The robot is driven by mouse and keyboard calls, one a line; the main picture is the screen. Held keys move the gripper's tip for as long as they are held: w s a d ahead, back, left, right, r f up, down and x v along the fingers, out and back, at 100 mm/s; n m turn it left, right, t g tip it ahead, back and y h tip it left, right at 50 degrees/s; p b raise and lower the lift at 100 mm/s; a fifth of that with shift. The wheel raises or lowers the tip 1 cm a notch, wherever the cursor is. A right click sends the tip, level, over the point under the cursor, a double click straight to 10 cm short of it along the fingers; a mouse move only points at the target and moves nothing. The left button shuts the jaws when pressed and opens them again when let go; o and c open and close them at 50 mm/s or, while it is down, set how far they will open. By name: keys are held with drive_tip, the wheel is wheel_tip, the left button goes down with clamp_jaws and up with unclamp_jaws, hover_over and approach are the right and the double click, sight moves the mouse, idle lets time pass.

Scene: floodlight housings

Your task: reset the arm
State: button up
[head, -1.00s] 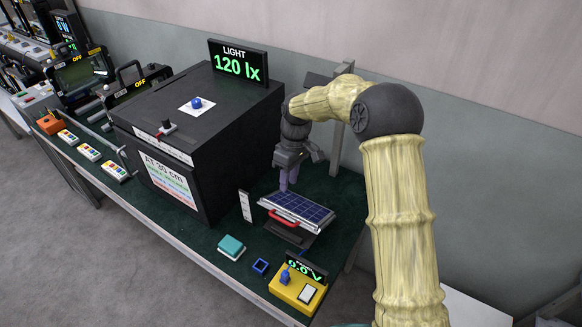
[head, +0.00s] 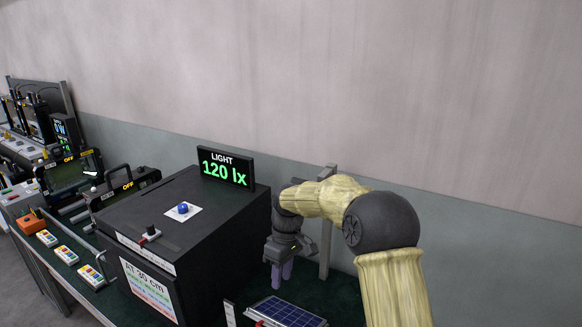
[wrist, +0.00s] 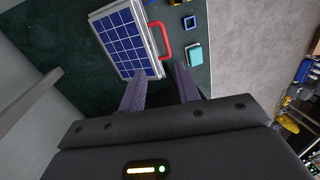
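My arm reaches over the right end of the dark green bench, with its yellow sleeve and dark joint at the right of the head view. My gripper (head: 281,285) points down with its purple fingers, right of the black box. In the wrist view my gripper (wrist: 160,80) has its two fingers apart with nothing held between them. The blue solar panel (wrist: 125,40) with a red handle (wrist: 160,40) lies below and beyond the fingers. In the head view only part of the solar panel (head: 287,312) shows at the bottom edge.
A grey post (head: 326,240) stands behind my gripper. Instruments fill the left.

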drive_tip(key=s+d+m+t+h, duration=0.1)
drive_tip(key=s+d+m+t, duration=0.3)
drive_tip(key=s+d+m, duration=0.7)
drive_tip(key=s+d, duration=0.7)
drive_tip(key=s, duration=0.4)
drive_tip(key=shift+d+f+m+t, duration=0.15)
drive_tip(key=shift+d+m+t, duration=0.05)
drive_tip(key=shift+m+t, duration=0.1)
